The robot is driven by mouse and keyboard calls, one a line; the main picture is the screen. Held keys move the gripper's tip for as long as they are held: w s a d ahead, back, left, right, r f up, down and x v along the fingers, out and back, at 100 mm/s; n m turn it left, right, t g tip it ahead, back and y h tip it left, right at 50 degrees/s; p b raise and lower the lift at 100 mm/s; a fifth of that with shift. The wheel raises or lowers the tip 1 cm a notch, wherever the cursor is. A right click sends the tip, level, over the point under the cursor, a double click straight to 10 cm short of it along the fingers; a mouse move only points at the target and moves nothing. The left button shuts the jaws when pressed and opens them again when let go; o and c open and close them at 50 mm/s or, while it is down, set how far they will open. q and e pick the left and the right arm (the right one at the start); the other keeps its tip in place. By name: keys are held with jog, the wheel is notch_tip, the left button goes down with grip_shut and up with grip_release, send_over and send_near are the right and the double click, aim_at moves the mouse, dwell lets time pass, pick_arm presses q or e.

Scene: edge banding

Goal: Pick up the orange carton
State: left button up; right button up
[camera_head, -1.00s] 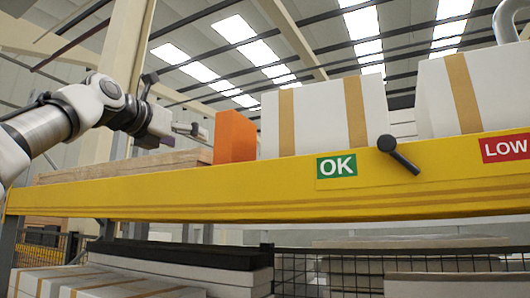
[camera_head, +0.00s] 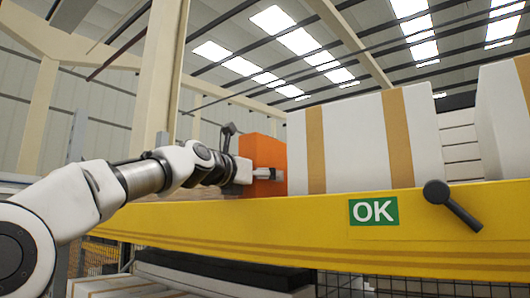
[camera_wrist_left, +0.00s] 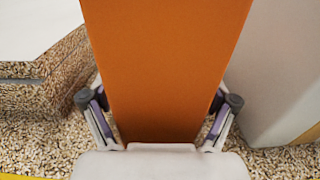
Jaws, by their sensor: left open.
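The orange carton (camera_head: 262,153) stands upright on the shelf behind the yellow beam, just left of a large white box. It fills the middle of the left wrist view (camera_wrist_left: 166,65). My left gripper (camera_head: 268,174) is at the carton's near face in the head view. In the left wrist view the open fingers (camera_wrist_left: 160,105) lie one on each side of the carton's lower part. I cannot tell whether the finger pads touch it. My right gripper is in neither view.
A white box with tan bands (camera_head: 360,140) stands close on the carton's right. The yellow beam (camera_head: 300,222), with a green OK sign (camera_head: 374,211) and a dark knob (camera_head: 437,192), runs along the shelf front. The shelf surface (camera_wrist_left: 40,135) is speckled brown.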

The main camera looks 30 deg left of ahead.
pick_arm(q)
jog(key=shift+s+a, duration=0.2)
jog(key=shift+s, duration=0.05)
jog(key=shift+w+d+f, duration=0.15)
jog(key=shift+w+d, duration=0.05)
jog(key=shift+w, duration=0.15)
jog(key=c, duration=1.4)
jog(key=shift+o, duration=0.2)
jog(key=shift+s, duration=0.1)
jog(key=shift+a, duration=0.1)
jog(key=shift+r, duration=0.2)
